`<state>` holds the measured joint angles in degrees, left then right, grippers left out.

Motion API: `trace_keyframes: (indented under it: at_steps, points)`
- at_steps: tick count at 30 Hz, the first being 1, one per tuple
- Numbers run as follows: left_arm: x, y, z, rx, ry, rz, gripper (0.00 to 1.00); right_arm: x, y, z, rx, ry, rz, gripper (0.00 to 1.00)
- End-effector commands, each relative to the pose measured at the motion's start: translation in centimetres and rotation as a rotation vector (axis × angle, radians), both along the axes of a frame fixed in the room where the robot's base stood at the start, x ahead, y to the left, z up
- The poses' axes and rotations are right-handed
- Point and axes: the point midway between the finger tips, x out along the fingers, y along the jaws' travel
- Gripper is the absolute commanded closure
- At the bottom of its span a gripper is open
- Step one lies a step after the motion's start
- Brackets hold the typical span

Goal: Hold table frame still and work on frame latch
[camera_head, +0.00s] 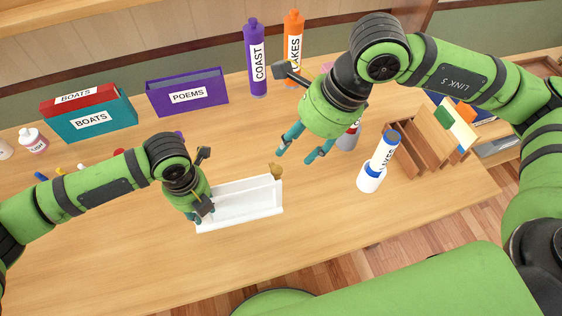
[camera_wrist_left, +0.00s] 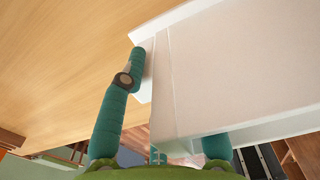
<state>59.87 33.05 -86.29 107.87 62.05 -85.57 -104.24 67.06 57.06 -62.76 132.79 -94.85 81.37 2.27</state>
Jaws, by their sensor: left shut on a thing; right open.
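The white table frame (camera_head: 238,203) lies on the wooden table in front of me. A small gold latch (camera_head: 276,171) sits at its far right corner. My left gripper (camera_head: 195,214) is shut on the left end of the frame. In the left wrist view the left gripper (camera_wrist_left: 172,105) has one teal finger on each side of the white frame (camera_wrist_left: 235,75), and one finger is mostly hidden behind it. My right gripper (camera_head: 299,149) is open and empty. It hangs above the table, to the upper right of the latch, apart from it.
A blue-and-white labelled bottle or tube (camera_head: 383,152) stands in a white cup (camera_head: 370,179) to the right. Purple (camera_head: 256,65) and orange (camera_head: 293,50) bottles and labelled boxes (camera_head: 187,96) stand at the back. The table's front is clear.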

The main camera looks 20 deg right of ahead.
Motion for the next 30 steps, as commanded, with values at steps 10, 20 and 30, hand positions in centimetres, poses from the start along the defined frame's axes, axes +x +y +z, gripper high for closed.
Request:
trace_keyframes:
  at_steps: [10,20,30]
  points:
    - [-0.1,0.0,-0.1,0.001,0.003,0.001,1.00,0.9,2.4,-6.1,0.001,0.003,-0.001,0.52]
    - [-0.1,0.0,-0.1,0.001,0.003,0.001,1.00,1.1,3.1,-7.8,0.000,0.001,-0.002,0.52]
    - [-0.1,0.1,-0.1,0.002,0.003,0.001,1.00,1.1,3.0,-7.8,0.000,0.001,-0.002,1.00]
